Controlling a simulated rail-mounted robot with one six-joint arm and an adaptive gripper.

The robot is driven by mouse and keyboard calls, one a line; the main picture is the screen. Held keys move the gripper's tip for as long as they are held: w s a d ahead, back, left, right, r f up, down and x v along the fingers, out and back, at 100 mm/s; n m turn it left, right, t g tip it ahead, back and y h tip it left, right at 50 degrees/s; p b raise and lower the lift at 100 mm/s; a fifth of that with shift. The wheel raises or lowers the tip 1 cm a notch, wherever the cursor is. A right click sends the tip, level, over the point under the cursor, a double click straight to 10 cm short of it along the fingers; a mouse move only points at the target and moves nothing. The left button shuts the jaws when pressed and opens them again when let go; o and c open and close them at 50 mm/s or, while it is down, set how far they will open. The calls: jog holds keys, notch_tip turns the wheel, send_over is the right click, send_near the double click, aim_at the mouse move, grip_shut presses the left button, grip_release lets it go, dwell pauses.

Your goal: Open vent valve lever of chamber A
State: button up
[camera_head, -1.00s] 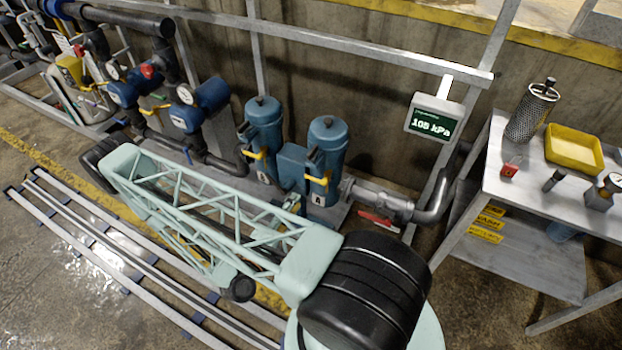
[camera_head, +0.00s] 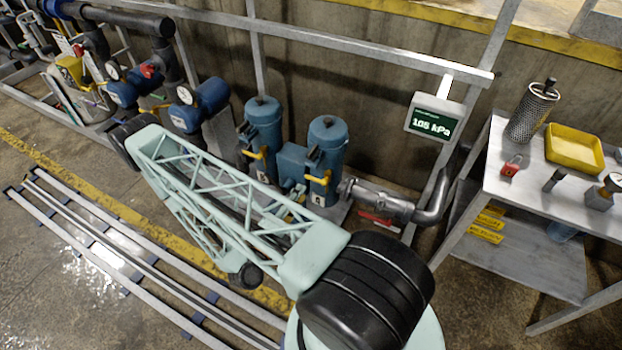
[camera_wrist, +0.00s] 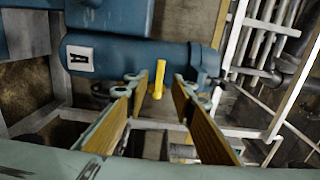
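Chamber A is the right one of two blue upright canisters (camera_head: 327,145), with a white A label on its front. Its yellow lever (camera_head: 318,180) sticks out at the front. In the wrist view, the canister (camera_wrist: 135,50) lies sideways with the A label at left, and the yellow lever (camera_wrist: 160,75) points down the picture. My gripper (camera_wrist: 157,88) is open, its two yellow-padded fingers on either side of the lever's end. A gap shows between lever and each finger. In the head view my gripper is mostly hidden behind my arm.
The neighbouring canister (camera_head: 263,125) with its own yellow lever stands left. A display (camera_head: 434,122) reads 105 kPa. A metal bench (camera_head: 490,185) with a yellow tray (camera_head: 575,150) stands at far right.

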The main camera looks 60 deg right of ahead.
aim_at(310, 179)
jog(key=shift+w+d+b, duration=0.1)
jog(key=shift+w+d, duration=0.05)
jog(key=shift+d, duration=1.4)
jog(key=shift+w+d+b, duration=0.15)
jog(key=shift+d, duration=1.45)
jog(key=shift+w+d+b, duration=0.1)
jog(key=shift+w+d, duration=0.05)
jog(key=shift+d, duration=1.4)
grip_shut()
